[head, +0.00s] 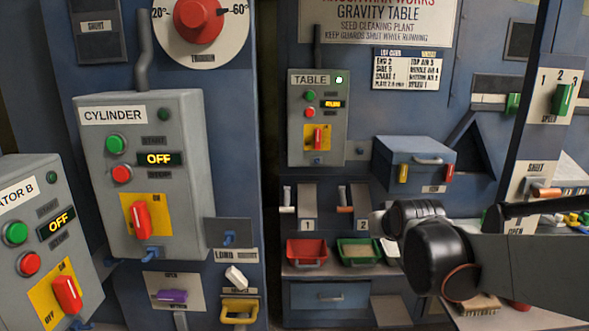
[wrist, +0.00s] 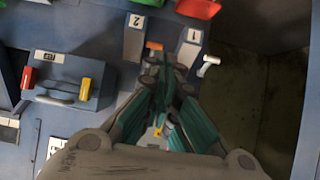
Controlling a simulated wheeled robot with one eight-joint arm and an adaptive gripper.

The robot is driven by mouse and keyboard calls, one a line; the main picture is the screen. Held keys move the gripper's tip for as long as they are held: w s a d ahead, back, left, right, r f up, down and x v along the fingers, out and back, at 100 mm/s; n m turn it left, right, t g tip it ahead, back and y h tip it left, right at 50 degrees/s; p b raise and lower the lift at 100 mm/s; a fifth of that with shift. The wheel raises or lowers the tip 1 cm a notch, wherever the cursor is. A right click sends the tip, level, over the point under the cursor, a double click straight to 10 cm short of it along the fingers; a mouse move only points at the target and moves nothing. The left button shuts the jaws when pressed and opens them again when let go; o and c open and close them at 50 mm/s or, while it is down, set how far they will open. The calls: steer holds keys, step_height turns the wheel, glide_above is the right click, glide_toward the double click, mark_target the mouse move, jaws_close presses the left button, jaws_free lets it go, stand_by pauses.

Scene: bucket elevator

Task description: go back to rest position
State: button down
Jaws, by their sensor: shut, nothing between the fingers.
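My gripper (wrist: 162,88) shows in the wrist view with its fingers brought together and nothing between them. In that view its tip lies over the panel by the plates marked 1 and 2, near an orange-tipped lever (wrist: 154,46); I cannot tell whether it touches anything. In the head view my dark arm reaches in from the right edge, and the fingers are not clearly visible there.
A cylinder control box (head: 140,175) stands at left, a table control box (head: 318,118) at centre. Red (head: 306,252) and green (head: 359,250) trays sit low. A speed lever (head: 562,98) is at right.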

steer(key=s+f+g, duration=0.2)
steer(key=s+f, duration=0.1)
steer(key=s, duration=1.1)
steer(key=s+f+g, duration=0.2)
steer(key=s, duration=1.3)
steer(key=shift+s+f, duration=0.2)
steer(key=shift+f, duration=0.2)
